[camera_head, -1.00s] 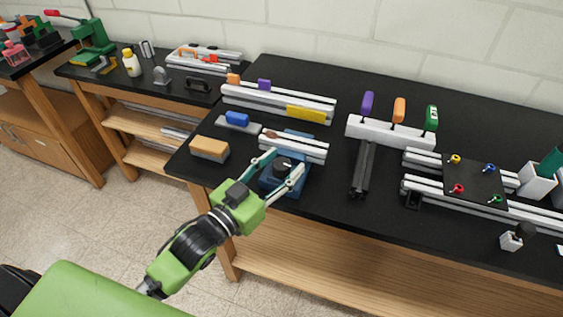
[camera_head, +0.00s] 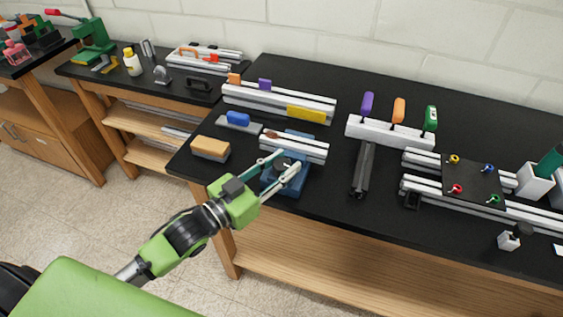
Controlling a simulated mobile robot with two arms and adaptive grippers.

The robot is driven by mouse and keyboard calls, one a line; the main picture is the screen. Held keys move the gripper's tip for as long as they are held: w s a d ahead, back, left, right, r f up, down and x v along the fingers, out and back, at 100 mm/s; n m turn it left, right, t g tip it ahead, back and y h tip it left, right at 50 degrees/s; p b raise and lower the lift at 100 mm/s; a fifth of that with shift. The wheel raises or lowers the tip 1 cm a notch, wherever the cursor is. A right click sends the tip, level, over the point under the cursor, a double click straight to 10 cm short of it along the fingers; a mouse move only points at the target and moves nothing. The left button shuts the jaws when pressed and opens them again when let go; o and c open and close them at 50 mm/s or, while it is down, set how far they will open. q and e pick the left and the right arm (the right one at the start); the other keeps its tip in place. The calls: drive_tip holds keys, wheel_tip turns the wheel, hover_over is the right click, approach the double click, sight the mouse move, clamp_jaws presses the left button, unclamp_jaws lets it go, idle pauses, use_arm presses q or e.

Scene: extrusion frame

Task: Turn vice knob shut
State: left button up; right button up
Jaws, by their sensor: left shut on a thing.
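The blue vice (camera_head: 299,184) stands near the front left edge of the black workbench. A white extrusion bar (camera_head: 308,150) lies across its top. The dark vice knob (camera_head: 283,163) is on the side of the vice facing me, partly covered by the gripper fingers. My left gripper (camera_head: 281,166) reaches in from the lower left, with one finger on each side of the knob, and is shut on it. My right gripper is not in view.
A tan-topped block (camera_head: 211,147) stands left of the vice. A blue-handled piece (camera_head: 238,118) and an extrusion rail with a yellow block (camera_head: 306,114) lie behind. A dark extrusion bar (camera_head: 362,170) lies to the right.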

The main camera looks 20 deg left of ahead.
use_arm(q)
drive_tip(key=shift+h, duration=0.3)
drive_tip(key=o, duration=1.1)
drive_tip(key=v, duration=1.2)
drive_tip(key=shift+r, duration=0.1)
